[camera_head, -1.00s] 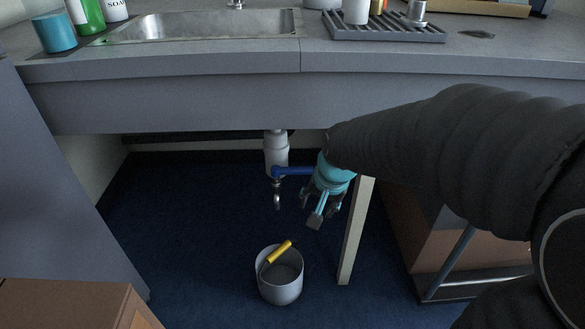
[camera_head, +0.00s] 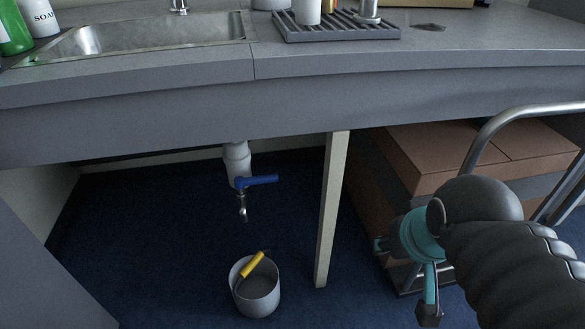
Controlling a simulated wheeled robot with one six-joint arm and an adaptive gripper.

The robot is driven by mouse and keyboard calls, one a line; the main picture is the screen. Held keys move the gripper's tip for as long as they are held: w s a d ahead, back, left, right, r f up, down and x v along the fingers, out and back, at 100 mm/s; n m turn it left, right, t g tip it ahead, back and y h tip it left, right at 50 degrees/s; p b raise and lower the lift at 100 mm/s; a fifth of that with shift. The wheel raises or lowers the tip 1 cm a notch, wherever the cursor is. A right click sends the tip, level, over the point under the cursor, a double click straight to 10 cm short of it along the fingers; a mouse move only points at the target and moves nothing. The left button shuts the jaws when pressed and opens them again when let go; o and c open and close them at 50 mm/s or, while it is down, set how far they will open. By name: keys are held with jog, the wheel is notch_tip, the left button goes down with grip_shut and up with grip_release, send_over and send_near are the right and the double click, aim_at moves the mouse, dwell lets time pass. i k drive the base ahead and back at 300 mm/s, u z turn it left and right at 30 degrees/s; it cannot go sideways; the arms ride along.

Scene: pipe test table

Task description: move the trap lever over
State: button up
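The trap lever (camera_head: 260,180) is a blue handle on the white drain pipe (camera_head: 236,160) under the sink. It points to the right, about level. A small metal spout (camera_head: 242,207) hangs below it. My gripper (camera_head: 405,281) is at the lower right, well to the right of the lever and past the table leg, touching neither. Its fingers are spread apart and nothing shows between them.
A grey bucket (camera_head: 257,293) with a yellow-gripped handle (camera_head: 253,264) stands on the blue floor below the spout. A pale table leg (camera_head: 331,215) stands between lever and gripper. Brown boxes (camera_head: 475,150) and a metal tube frame (camera_head: 490,130) are at the right.

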aim_at(240, 182)
jog(key=z, duration=0.25)
jog(key=i, duration=0.25)
jog(key=u, duration=1.65)
jog(key=k, duration=1.15)
jog(key=z, duration=0.2)
jog(key=i, duration=0.4)
jog(key=z, duration=0.2)
